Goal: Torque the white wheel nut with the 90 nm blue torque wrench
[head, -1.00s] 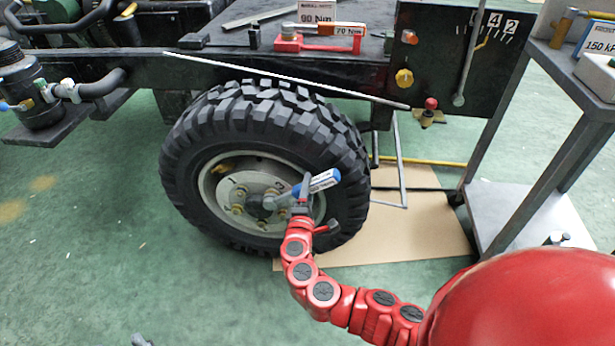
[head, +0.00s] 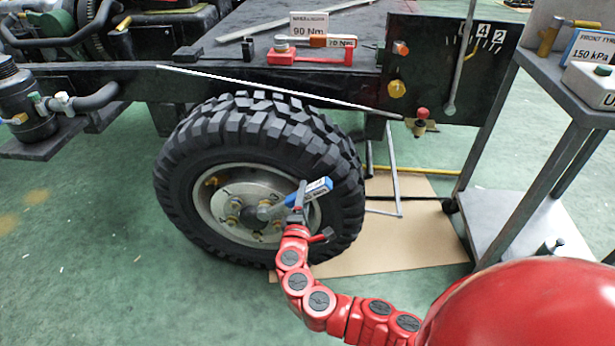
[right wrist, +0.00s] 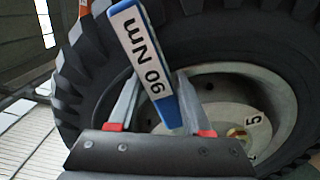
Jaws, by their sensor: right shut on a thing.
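The blue torque wrench (head: 315,189) carries a white label, which reads 90 Nm in the right wrist view (right wrist: 146,50). My right gripper (head: 298,208) is shut on it in front of the wheel's right side; its fingers (right wrist: 158,82) flank the handle. The wrench's grey head (head: 266,212) lies over the wheel disc (head: 240,188) near its middle. I cannot tell whether it sits on a nut. Several brassy wheel nuts (head: 232,222) ring the hub; one shows beside the number 5 (right wrist: 237,133). I cannot pick out a white one. My left gripper is out of view.
The black tyre (head: 180,165) stands under the chassis frame (head: 240,82). A grey trolley (head: 550,75) stands at right.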

